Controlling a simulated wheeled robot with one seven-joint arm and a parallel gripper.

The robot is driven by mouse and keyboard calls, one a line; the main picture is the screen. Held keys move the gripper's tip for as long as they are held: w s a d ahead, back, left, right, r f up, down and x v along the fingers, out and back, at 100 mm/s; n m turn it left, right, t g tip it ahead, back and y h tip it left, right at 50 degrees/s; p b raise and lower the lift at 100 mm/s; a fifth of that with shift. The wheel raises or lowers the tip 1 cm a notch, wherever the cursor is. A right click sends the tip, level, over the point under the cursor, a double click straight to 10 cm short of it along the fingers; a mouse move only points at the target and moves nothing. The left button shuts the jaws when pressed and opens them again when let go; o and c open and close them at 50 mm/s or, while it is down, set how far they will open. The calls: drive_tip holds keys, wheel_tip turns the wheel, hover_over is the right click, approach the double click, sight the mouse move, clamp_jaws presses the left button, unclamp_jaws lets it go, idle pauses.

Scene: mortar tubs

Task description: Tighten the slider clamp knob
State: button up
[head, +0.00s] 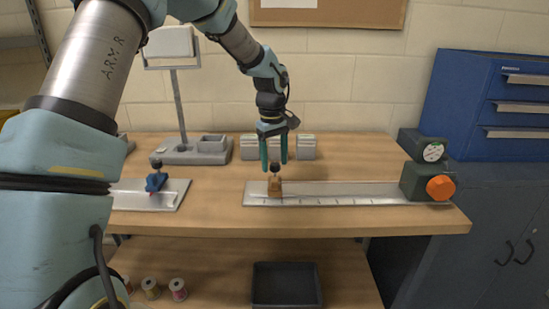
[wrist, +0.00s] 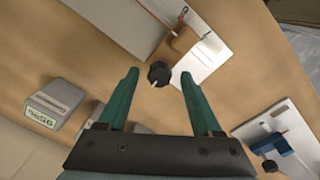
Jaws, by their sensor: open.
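The slider clamp is a brown block (head: 275,187) on a long metal rail (head: 345,194), near the rail's left end. Its black knob (head: 275,167) sits on top. In the wrist view the knob (wrist: 159,73) shows a white pointer mark and lies between my fingertips, with a gap on each side. The brown block (wrist: 183,41) shows beyond it. My gripper (head: 275,165) points down over the clamp, with green fingers open on either side of the knob. It also shows in the wrist view (wrist: 159,75). I cannot tell exactly how far down the fingers reach beside the knob.
A blue clamp (head: 156,183) with its own dark knob stands on a shorter plate (head: 175,195) to the left. A dial gauge (head: 433,152) and an orange knob (head: 440,188) are at the rail's right end. Grey boxes (head: 305,148) stand behind my gripper. The front tabletop is clear.

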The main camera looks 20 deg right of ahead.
drive_tip(key=shift+f, duration=0.15)
drive_tip(key=shift+c, duration=0.2)
clamp_jaws()
idle(0.3)
